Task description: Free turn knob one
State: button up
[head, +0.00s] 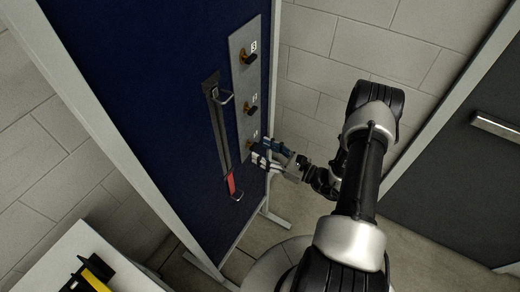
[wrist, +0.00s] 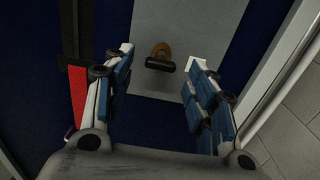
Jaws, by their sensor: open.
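A grey plate (head: 241,75) on the blue panel carries three turn knobs in a column. The lowest knob (head: 250,146) is beside my gripper and partly hidden by it in the head view. In the wrist view this knob (wrist: 160,61) shows a brown-gold base and a dark handle bar lying roughly across the picture. My gripper (wrist: 162,58) is open, with its blue-padded fingers to the left and right of the knob. A clear gap shows on each side, with no contact visible. A white label (wrist: 195,63) is partly hidden behind the right finger.
The middle knob (head: 250,107) and the top knob (head: 249,57) sit above. A dark strap with a red end (head: 231,184) and metal loops hangs left of the plate. The panel's pale frame (head: 274,60) runs close on the right. A white table (head: 52,262) stands at lower left.

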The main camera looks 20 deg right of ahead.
aim_at(252, 146)
jog(key=shift+x, duration=1)
jog(key=c, duration=1)
